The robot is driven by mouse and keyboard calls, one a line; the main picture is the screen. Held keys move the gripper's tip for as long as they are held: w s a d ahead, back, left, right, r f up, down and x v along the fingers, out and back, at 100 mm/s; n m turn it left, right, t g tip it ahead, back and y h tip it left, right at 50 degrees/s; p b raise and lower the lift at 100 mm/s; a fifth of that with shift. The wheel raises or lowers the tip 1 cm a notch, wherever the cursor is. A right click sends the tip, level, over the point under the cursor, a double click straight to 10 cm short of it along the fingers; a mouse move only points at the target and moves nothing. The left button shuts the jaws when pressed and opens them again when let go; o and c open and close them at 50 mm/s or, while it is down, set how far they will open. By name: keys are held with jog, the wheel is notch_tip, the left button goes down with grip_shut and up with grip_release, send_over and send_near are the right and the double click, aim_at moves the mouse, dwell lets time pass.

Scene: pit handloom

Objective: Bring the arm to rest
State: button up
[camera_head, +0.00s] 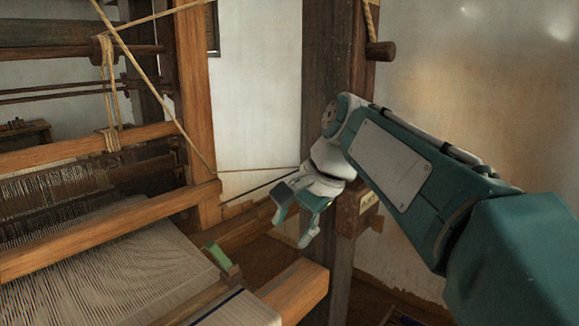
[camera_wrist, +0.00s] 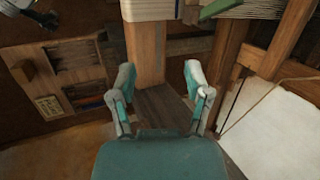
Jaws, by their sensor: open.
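My gripper (camera_head: 293,221) is at the end of my teal and white arm, which reaches in from the right of the head view. In the wrist view my gripper (camera_wrist: 160,88) shows two fingers spread apart, with nothing between them. It hangs in the air beside the right side of the loom, in front of a dark wooden post (camera_head: 334,270). Beyond the fingers in the wrist view is a wooden beam (camera_wrist: 146,45). I see no contact between the fingers and the loom.
The loom's upright (camera_head: 194,85) and white warp threads (camera_head: 120,262) fill the left. A green piece (camera_head: 217,254) sits at the cloth's edge; it also shows in the wrist view (camera_wrist: 222,8). A wooden peg (camera_head: 381,51) juts from the post. A shelf unit (camera_wrist: 75,65) stands left in the wrist view.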

jog(key=s+d+f+n+t+h, duration=0.4)
jog(key=s+d+f+n, duration=0.3)
jog(key=s+d+f, duration=0.8)
jog(key=s+f, duration=0.1)
jog(key=s, duration=0.2)
jog(key=shift+f+h, duration=0.15)
jog(key=shift+h, duration=0.25)
jog(key=shift+s, duration=0.1)
